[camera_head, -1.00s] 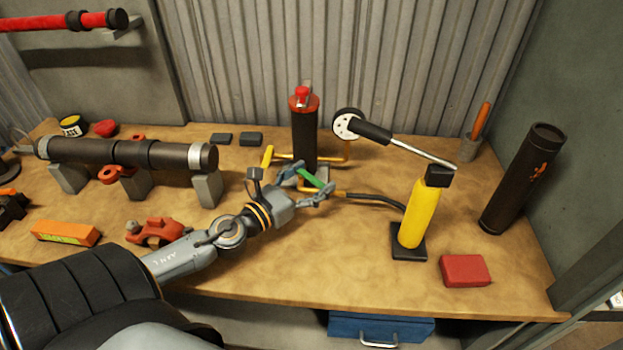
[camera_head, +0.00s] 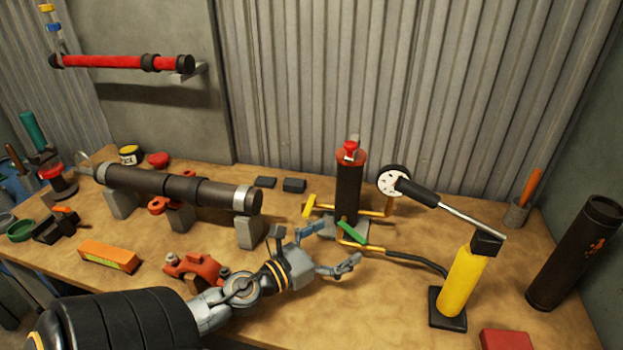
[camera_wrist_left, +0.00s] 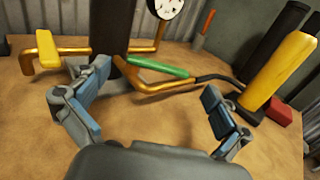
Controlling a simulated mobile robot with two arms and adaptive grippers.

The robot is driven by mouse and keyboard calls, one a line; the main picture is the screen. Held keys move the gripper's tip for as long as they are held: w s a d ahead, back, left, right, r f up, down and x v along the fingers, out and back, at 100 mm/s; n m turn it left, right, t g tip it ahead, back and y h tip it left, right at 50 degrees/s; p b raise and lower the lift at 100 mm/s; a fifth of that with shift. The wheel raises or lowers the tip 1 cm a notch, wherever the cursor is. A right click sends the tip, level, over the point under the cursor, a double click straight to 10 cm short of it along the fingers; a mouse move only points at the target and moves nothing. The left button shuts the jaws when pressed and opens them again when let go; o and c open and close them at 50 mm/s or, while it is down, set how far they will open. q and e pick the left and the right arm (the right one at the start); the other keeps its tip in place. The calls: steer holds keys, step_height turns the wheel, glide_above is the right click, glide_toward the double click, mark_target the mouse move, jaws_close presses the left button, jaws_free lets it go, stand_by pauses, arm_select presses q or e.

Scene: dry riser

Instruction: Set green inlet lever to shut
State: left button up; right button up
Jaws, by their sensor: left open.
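The green lever (camera_head: 352,232) sits on the brass pipe at the foot of the dark riser cylinder (camera_head: 348,190). In the left wrist view the green lever (camera_wrist_left: 160,66) lies along the brass pipe, slightly tilted, beyond the fingertips. My left gripper (camera_head: 335,247) is open and empty, just in front of the lever, and I see no contact. A yellow lever (camera_head: 309,206) is on the pipe to the left. My right gripper is not in view.
A yellow hand pump (camera_head: 462,285) on a black base stands to the right, joined by a black hose (camera_head: 415,260). A round gauge (camera_head: 392,181) is above the pipe. A red clamp (camera_head: 197,268) lies left of my gripper. Bare table (camera_head: 370,310) lies in front.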

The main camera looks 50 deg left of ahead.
arm_select(q)
steer(key=s, duration=0.5)
steer(key=s+a, duration=0.1)
steer(key=s, duration=0.1)
steer(key=shift+s, duration=0.35)
